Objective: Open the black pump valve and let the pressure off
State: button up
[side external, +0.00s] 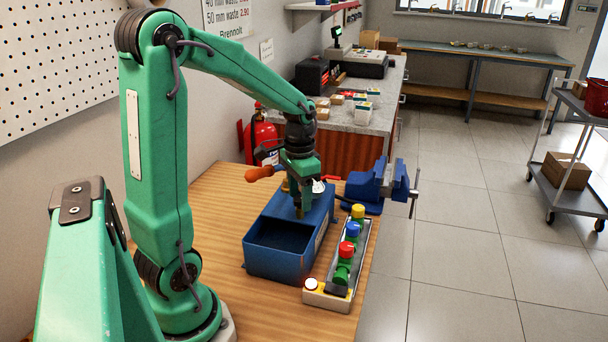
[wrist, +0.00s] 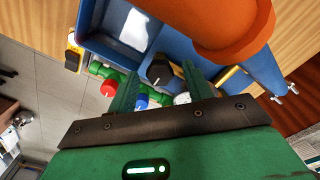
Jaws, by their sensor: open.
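The blue test pump (side external: 272,262) stands on the wooden bench, its open tank toward the camera. The black pump valve (wrist: 160,70) is a small dark knob with a pale mark; in the wrist view it lies between my two green fingertips. My gripper (side external: 300,208) is open and points down over the pump. I cannot tell whether either finger touches the knob. In the side view the black valve is hidden by my gripper. The pump's orange handle (side external: 260,173) sticks out to the left; it looms large in the wrist view (wrist: 215,22). A white gauge (side external: 319,187) shows beside my gripper.
Right of the pump is a rack (side external: 327,297) with red (side external: 346,249), blue (side external: 353,230) and yellow (side external: 358,211) valve knobs and a lit button (side external: 311,284). A blue vise (side external: 378,186) sits behind. A red extinguisher (side external: 262,137) stands at the wall.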

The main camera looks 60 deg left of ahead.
jog(key=c, duration=1)
jog(key=shift+n, duration=1.6)
jog(key=o, duration=1)
